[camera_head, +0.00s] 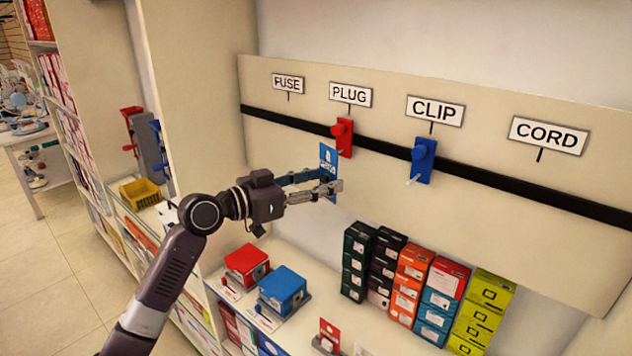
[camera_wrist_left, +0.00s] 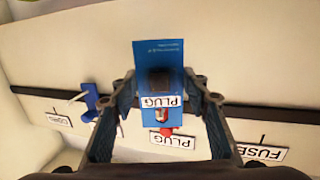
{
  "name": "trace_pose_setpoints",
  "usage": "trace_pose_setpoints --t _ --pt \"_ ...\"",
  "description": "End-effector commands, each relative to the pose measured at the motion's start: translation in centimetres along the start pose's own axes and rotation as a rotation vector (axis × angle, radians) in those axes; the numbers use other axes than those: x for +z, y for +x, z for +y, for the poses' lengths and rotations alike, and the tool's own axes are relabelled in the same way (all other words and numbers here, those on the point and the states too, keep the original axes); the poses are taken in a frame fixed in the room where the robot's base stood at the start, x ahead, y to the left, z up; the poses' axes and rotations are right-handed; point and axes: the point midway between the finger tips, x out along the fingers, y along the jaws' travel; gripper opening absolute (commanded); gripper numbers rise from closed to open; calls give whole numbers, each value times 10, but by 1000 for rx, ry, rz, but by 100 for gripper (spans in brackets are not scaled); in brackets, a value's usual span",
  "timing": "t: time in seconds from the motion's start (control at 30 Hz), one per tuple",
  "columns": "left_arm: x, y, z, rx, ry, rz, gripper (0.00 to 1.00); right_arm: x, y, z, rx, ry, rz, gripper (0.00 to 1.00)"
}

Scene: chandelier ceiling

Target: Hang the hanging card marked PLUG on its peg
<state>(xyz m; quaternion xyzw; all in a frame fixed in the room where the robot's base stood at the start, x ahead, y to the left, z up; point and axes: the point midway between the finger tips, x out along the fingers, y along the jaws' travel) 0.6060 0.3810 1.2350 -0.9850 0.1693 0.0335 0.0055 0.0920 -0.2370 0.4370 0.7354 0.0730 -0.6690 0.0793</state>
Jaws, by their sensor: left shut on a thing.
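A blue hanging card (camera_head: 327,156) is held upright by my left gripper (camera_head: 326,187), in front of the board. In the left wrist view the card (camera_wrist_left: 158,55) stands between the fingers of my left gripper (camera_wrist_left: 158,88), with a white PLUG label upside down on it. The red peg (camera_head: 344,136) hangs on the black rail below the PLUG sign (camera_head: 350,95). The card is below and slightly left of it in the head view. In the wrist view the PLUG sign (camera_wrist_left: 172,140) shows beyond the card, and the peg is mostly hidden. My right gripper is out of view.
A red box (camera_head: 247,262), a blue box (camera_head: 282,289) and several stacked boxes (camera_head: 408,285) sit below.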

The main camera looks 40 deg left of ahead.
Motion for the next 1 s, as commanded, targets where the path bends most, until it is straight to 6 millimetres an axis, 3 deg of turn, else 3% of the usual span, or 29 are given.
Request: trace_pose_setpoints --t 0.23,0.5,1.0 --pt "-2 15 -4 1 -2 0 29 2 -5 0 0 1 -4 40" --pt "7 26 -6 0 1 0 29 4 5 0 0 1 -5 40" --pt "8 28 -7 1 1 0 29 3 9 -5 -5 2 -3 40"
